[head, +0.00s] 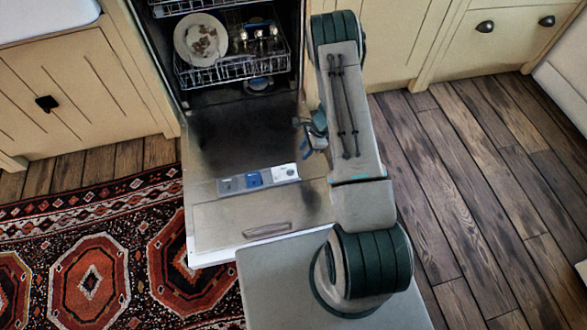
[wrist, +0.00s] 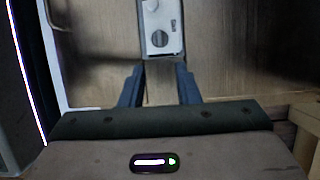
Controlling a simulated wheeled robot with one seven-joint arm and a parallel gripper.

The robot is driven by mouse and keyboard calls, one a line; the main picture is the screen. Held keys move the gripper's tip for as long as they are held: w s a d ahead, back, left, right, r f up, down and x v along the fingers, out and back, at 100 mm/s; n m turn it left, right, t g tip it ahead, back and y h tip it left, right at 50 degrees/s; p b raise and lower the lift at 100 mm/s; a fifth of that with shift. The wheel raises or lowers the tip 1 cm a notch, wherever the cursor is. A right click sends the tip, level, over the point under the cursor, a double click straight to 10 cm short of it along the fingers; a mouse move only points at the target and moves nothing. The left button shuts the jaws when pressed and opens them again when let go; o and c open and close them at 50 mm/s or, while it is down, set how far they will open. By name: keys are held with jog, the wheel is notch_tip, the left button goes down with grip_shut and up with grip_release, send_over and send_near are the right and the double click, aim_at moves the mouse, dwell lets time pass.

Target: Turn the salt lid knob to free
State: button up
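The open dishwasher's lowered door (head: 210,215) carries a dispenser panel (head: 231,184) with grey, blue and pale sections. The pale lid (head: 291,171) is at its right end. In the wrist view this lid (wrist: 157,12) shows a round grey knob (wrist: 160,39) with a faint bar across it; its exact setting is too small to read. My gripper (head: 309,138) is above the door, near the right end of the panel. In the wrist view my gripper (wrist: 160,72) has its two blue fingers apart with nothing between them. The knob lies just beyond the fingertips, not touched.
The dishwasher's lower rack (head: 235,70) is behind the door and holds a dirty plate (head: 201,40). Beige cabinets (head: 75,85) stand on both sides. A patterned rug (head: 90,270) lies at left; the wooden floor (head: 460,190) at right is clear.

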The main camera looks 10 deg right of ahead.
aim_at(291, 171)
jog(key=b+x, duration=0.3)
jog(key=x, duration=0.8)
jog(key=shift+a+f, duration=0.15)
jog(key=shift+f, duration=0.1)
jog(key=shift+c, duration=0.3)
grip_shut()
